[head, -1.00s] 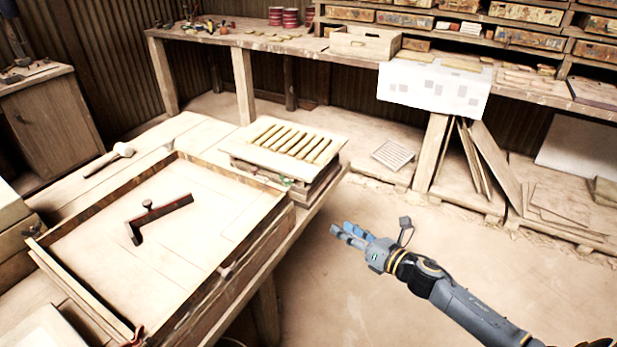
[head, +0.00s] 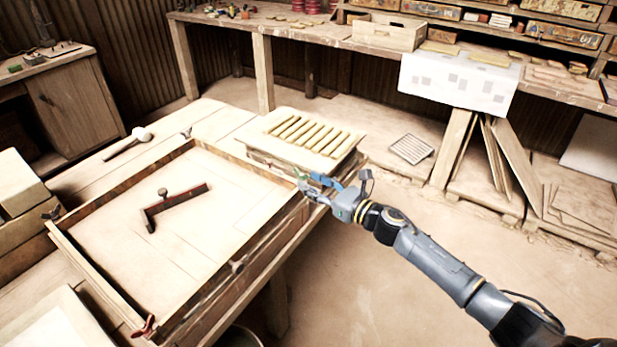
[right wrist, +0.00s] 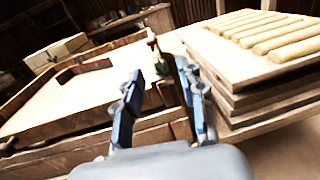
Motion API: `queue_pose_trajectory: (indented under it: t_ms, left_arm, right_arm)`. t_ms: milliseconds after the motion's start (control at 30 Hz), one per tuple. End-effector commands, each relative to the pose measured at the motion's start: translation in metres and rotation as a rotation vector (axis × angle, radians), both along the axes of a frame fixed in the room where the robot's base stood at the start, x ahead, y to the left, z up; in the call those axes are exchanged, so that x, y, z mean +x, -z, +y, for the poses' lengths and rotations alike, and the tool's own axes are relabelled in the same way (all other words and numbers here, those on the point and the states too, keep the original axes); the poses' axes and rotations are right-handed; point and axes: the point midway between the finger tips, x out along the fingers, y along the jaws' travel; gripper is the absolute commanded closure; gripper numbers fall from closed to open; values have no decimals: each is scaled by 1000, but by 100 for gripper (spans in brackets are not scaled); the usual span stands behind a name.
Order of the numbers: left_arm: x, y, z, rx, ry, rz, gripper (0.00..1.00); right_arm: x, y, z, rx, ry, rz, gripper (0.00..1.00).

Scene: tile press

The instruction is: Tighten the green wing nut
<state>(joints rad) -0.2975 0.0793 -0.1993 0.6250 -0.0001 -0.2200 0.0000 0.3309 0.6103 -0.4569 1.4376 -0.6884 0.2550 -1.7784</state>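The green wing nut (head: 301,174) is at the right corner of the wooden frame (head: 255,222), beside the stacked boards. It is small and partly hidden by my fingers in the head view. My right gripper (head: 309,184) is at that corner, close to the nut. In the right wrist view the two blue-grey fingers (right wrist: 157,82) are apart, and the green nut (right wrist: 161,66) shows between them, toward the tips. I cannot tell whether a finger touches it. My left gripper is not in view.
A board stack (head: 262,155) topped with rounded slats stands right beside the nut. A dark L-shaped tool (head: 178,203) lies inside the frame. A red wing nut (head: 145,327) is at the near corner. A mallet (head: 128,141) lies behind. Floor right of the table is open.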

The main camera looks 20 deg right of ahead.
Motion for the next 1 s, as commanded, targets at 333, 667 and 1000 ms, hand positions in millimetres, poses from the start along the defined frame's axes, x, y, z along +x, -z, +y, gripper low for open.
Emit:
queue_pose_trajectory:
  t_ms: [333,667,1000]
  left_arm:
    - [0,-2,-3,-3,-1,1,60]
    - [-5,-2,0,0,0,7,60]
    - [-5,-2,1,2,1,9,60]
  right_arm:
    - [17,1,10,-1,-1,1,60]
    - [16,1,10,0,0,1,93]
    - [16,1,10,1,14,2,100]
